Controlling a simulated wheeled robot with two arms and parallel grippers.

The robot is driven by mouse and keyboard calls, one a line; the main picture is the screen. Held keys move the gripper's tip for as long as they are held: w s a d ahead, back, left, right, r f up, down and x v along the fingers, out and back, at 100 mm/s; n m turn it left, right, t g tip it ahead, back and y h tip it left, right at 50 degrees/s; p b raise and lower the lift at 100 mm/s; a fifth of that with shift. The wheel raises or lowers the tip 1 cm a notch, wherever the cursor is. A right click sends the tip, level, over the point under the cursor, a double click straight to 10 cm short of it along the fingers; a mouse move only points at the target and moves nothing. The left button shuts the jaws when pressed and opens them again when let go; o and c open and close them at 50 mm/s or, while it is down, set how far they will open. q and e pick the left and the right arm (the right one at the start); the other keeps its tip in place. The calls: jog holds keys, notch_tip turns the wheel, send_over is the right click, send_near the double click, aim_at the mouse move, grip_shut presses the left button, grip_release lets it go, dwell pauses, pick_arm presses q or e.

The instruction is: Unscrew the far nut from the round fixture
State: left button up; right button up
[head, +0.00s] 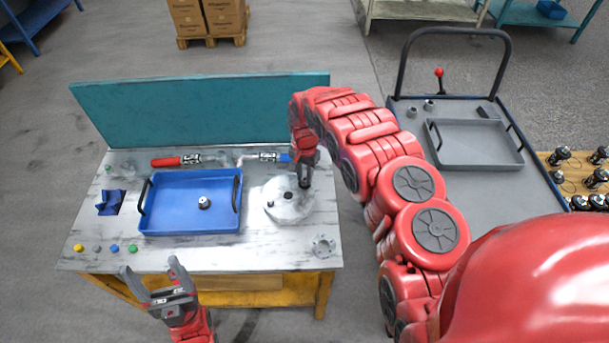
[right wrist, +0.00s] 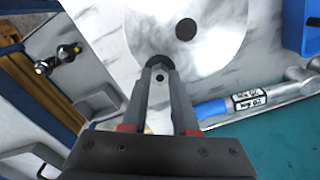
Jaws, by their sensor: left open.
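The round fixture (head: 290,212) is a pale disc on the right part of the workbench. It also shows in the right wrist view (right wrist: 215,50), with a dark round spot (right wrist: 186,29) on it. My right gripper (head: 304,184) points down at the fixture's far right side. In the right wrist view its fingertips (right wrist: 160,72) sit at either side of a dark nut (right wrist: 159,61). I cannot tell whether they press on it, and the nut is hidden in the head view. My left gripper (head: 150,283) is open and empty at the bench's front edge.
A blue tray (head: 165,222) with a small dark-and-metal part (head: 204,202) stands left of the fixture. Two torque wrenches (head: 190,160) (head: 262,158) lie behind. A flange (head: 323,246) lies front right; a grey cart (head: 470,195) stands to the right.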

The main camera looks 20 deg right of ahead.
grip_shut()
jog(key=o, duration=0.6)
grip_release()
jog(key=shift+c, duration=0.2)
jog(key=shift+f+b, duration=0.1)
jog(key=shift+b, duration=0.35)
jog(key=m+b, duration=0.4)
jog(key=m, duration=0.1)
jog(key=shift+a+f, duration=0.1)
jog(key=shift+f, duration=0.15)
jog(key=m, duration=0.3)
jog(key=shift+w+r+m+b, duration=0.1)
jog(key=shift+r+m+b, duration=0.2)
jog(key=shift+b, duration=0.1)
jog(key=shift+r+m, duration=0.1)
jog(key=shift+m, duration=0.8)
